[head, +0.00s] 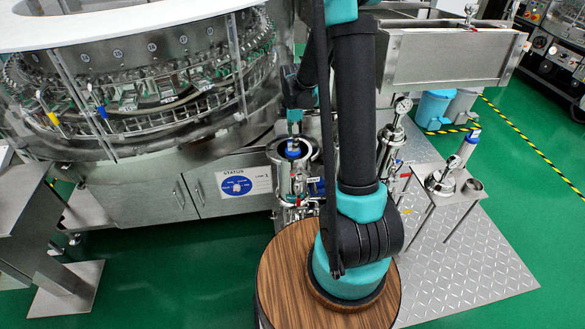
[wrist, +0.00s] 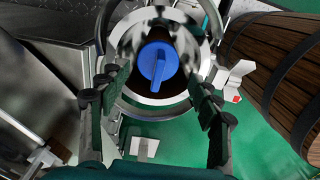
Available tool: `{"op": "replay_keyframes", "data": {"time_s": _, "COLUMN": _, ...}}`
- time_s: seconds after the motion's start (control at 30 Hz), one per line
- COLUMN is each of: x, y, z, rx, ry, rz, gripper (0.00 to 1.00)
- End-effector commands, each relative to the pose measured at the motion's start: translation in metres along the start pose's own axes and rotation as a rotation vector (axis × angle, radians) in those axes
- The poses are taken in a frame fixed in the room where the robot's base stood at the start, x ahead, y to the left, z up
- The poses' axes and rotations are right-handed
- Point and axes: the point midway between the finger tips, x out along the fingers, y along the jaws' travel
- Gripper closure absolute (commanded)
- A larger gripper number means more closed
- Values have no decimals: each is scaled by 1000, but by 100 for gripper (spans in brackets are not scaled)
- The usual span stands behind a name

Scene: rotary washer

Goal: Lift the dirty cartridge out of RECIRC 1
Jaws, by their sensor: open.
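The cartridge shows as a round blue cap with a raised grip bar (wrist: 158,66) in the wrist view. It sits inside the open round steel mouth of a housing (wrist: 150,98). The same housing (head: 292,178) stands in front of the machine in the head view, with a bit of blue cap (head: 293,153) at its top. My gripper (wrist: 160,92) is open, its fingers on either side of the housing mouth in the wrist view. In the head view my gripper (head: 294,132) is above the housing. The cartridge's body below the cap is hidden.
A second steel housing with a gauge (head: 392,135) stands to the right, partly behind my arm. A small stand (head: 455,190) holds a blue-and-white cartridge-like item (head: 468,146). The rotary washer (head: 130,90) fills the left.

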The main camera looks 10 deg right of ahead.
Motion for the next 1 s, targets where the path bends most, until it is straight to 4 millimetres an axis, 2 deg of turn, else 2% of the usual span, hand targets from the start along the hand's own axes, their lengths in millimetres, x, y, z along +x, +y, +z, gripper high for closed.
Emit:
{"op": "replay_keyframes", "data": {"time_s": 0.1, "x": 12, "y": 0, "z": 0, "rx": 0, "ry": 0, "rz": 0, "gripper": 36}}
{"op": "replay_keyframes", "data": {"time_s": 0.33, "x": 24, "y": 1, "z": 0, "rx": 0, "ry": 0, "rz": 0, "gripper": 36}}
{"op": "replay_keyframes", "data": {"time_s": 0.7, "x": 66, "y": 4, "z": -2, "rx": 1, "ry": 0, "rz": 0, "gripper": 36}}
{"op": "replay_keyframes", "data": {"time_s": 1.0, "x": 70, "y": 3, "z": -1, "rx": 1, "ry": 0, "rz": 0, "gripper": 36}}
